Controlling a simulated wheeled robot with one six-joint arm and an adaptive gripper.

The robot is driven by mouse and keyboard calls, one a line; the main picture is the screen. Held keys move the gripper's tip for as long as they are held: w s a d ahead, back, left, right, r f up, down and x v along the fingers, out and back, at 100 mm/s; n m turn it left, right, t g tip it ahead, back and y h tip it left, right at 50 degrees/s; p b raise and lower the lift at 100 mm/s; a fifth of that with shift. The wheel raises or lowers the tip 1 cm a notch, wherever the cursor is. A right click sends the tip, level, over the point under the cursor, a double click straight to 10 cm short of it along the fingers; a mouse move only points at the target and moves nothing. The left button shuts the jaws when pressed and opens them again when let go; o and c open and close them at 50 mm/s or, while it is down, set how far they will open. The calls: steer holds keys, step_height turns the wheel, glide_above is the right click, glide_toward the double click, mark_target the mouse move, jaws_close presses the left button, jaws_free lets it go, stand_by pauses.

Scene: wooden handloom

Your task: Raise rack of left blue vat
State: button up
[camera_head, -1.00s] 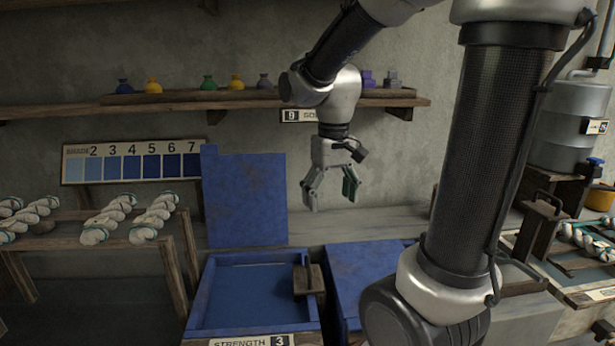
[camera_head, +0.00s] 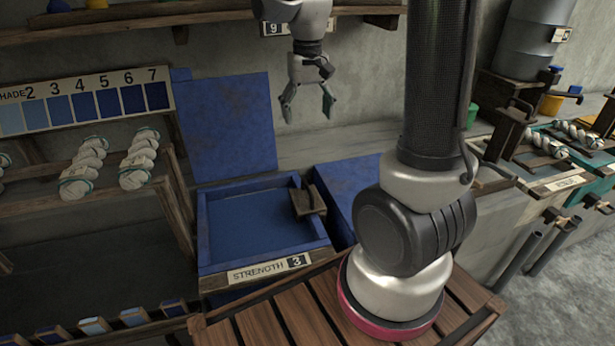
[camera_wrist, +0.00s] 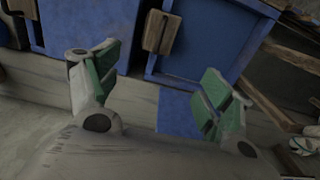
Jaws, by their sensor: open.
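The left blue vat (camera_head: 203,232) stands open, its blue lid (camera_head: 228,125) upright behind it and a "STRENGTH 3" label on its front. Dark blue liquid (camera_head: 250,225) shows inside. A brown wooden rack handle (camera_head: 308,201) sits at the vat's right edge; it also shows in the wrist view (camera_wrist: 160,32). The rest of the rack is hidden. My gripper (camera_head: 308,104) is open and empty. It hangs fingers down in front of the wall, above and behind the handle. In the wrist view its green-padded fingers (camera_wrist: 152,88) are spread apart.
A second blue vat with its lid shut (camera_head: 345,195) stands right of the open one, partly behind my arm. White skeins (camera_head: 140,160) lie on a wooden stand at left. A shelf (camera_head: 180,22) runs above. Another vat with skeins (camera_head: 550,145) is at right.

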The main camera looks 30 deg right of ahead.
mark_target(308, 185)
step_height(308, 185, down, 23)
stand_by(0.9)
steer(key=shift+f, duration=0.15)
steer(key=shift+f, duration=0.2)
jaws_close()
step_height(308, 185, up, 18)
steer(key=shift+r, duration=0.2)
stand_by(1.2)
steer(key=shift+o, duration=1)
jaws_free()
